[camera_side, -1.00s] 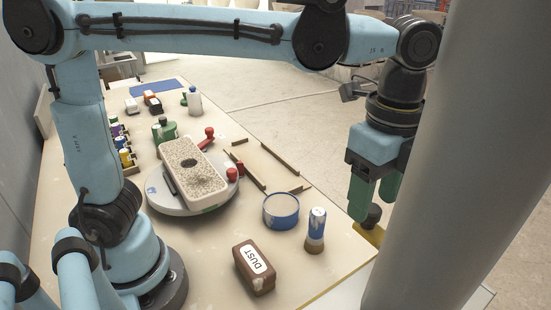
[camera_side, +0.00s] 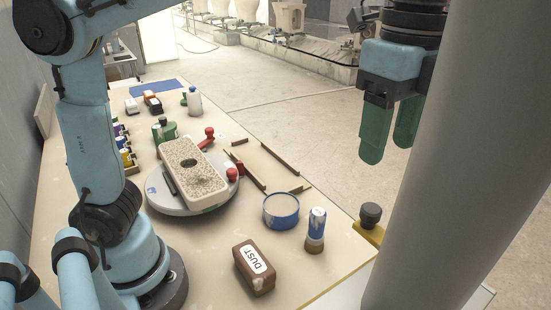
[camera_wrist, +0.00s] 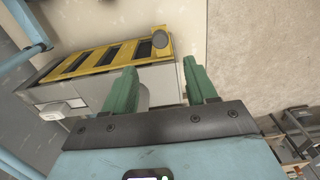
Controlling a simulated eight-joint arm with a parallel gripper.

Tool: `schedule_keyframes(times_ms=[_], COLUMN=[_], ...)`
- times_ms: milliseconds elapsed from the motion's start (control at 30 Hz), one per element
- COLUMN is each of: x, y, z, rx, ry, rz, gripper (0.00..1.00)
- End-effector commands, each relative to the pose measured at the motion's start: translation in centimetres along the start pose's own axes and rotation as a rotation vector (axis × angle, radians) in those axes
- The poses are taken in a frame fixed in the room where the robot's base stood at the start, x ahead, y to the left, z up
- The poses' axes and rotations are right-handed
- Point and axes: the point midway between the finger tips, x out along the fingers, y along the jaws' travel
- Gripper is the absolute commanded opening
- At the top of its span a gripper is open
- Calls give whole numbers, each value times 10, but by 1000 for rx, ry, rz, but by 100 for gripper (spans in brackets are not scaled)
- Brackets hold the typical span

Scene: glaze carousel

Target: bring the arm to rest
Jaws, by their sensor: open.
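My gripper (camera_side: 389,133) has two green fingers and hangs in the air at the right of the side view, above a dark round knob (camera_side: 370,215) on a yellow piece at the table's right edge. Its fingers are apart with nothing between them. In the wrist view, my gripper (camera_wrist: 161,82) also shows empty. Beyond the fingers is a yellow slotted rack (camera_wrist: 100,58) with the grey round knob (camera_wrist: 160,40) at its end. A grey pillar hides part of the right side in the side view.
The worktable (camera_side: 320,270) holds a turntable (camera_side: 160,200) bearing a speckled slab (camera_side: 200,182). Thin brown strips (camera_side: 280,158) lie behind.

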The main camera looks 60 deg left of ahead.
Motion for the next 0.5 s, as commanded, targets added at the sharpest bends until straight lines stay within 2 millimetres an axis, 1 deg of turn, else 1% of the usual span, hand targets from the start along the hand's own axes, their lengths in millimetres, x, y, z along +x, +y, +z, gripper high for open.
schedule_keyframes(times_ms=[133, 233, 367, 500], x=[2, 8, 28, 58], y=[-1, -4, -8, -8], z=[4, 17, 51, 94], rx=[-23, -114, -352, -663], ry=[4, 24, 78, 160], rz=[-7, -37, -113, -212], gripper=[57, 57, 57, 57])
